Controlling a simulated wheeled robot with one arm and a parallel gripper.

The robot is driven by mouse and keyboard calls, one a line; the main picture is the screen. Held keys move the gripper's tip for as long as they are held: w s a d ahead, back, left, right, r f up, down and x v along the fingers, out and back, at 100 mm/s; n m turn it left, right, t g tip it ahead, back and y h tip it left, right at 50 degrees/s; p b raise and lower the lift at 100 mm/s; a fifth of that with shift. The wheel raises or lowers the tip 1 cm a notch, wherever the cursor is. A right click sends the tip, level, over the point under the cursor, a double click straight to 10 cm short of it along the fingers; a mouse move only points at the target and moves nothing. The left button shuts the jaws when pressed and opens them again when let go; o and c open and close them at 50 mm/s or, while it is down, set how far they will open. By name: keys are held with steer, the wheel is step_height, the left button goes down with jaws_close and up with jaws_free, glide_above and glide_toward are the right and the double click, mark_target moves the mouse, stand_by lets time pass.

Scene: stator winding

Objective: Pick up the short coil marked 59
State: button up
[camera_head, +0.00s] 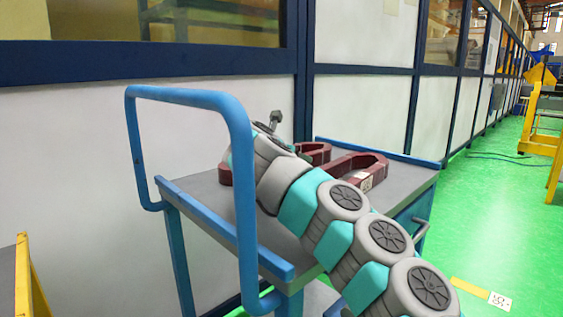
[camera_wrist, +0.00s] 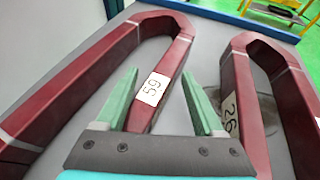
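The coil marked 59 (camera_wrist: 168,66) is a dark red U-shaped loop lying on the cart top, at the left of the wrist view. Its white label 59 is on its right leg. My gripper (camera_wrist: 158,74) is open, with its two green fingers to either side of that leg in the picture. I cannot tell whether the fingertips are above the leg or down beside it. In the head view, the coil nearer the wall (camera_head: 318,151) is mostly hidden behind my arm, and so are my fingers.
The grey cart top (camera_head: 200,187) has a blue rim and a tall blue handle (camera_head: 243,150). A white wall panel (camera_head: 80,180) stands behind.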

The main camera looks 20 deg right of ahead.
steer(key=shift+f, duration=0.1)
jaws_close()
stand_by(0.5)
